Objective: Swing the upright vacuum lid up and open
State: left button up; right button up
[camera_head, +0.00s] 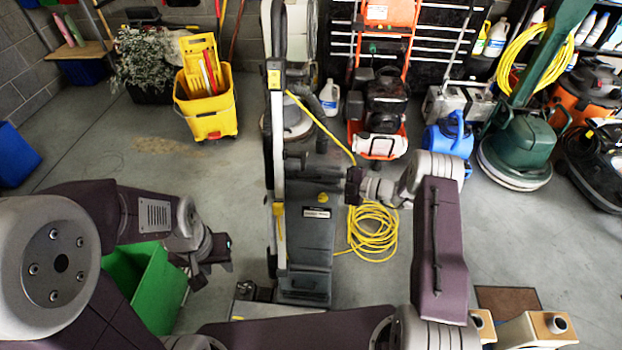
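The upright vacuum (308,238) stands in the middle of the camera_head view, with a dark grey body and a tall pale handle (277,150) rising at its left side. Its lid appears to lie down on the body, but the lid's exact edges are hard to make out. My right gripper (354,186) is at the upper right side of the vacuum body, close to its edge; whether it touches is unclear. My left gripper (222,252) is to the left of the vacuum, apart from it. The fingers of both grippers are too dark and small to read.
A green bin (150,285) stands beside my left arm. A coiled yellow cord (372,232) lies right of the vacuum. A yellow mop bucket (207,105), an orange-framed machine (385,95) and a green floor machine (522,140) stand behind.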

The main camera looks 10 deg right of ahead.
aim_at(310, 178)
jog(key=shift+x, duration=2.4)
grip_shut()
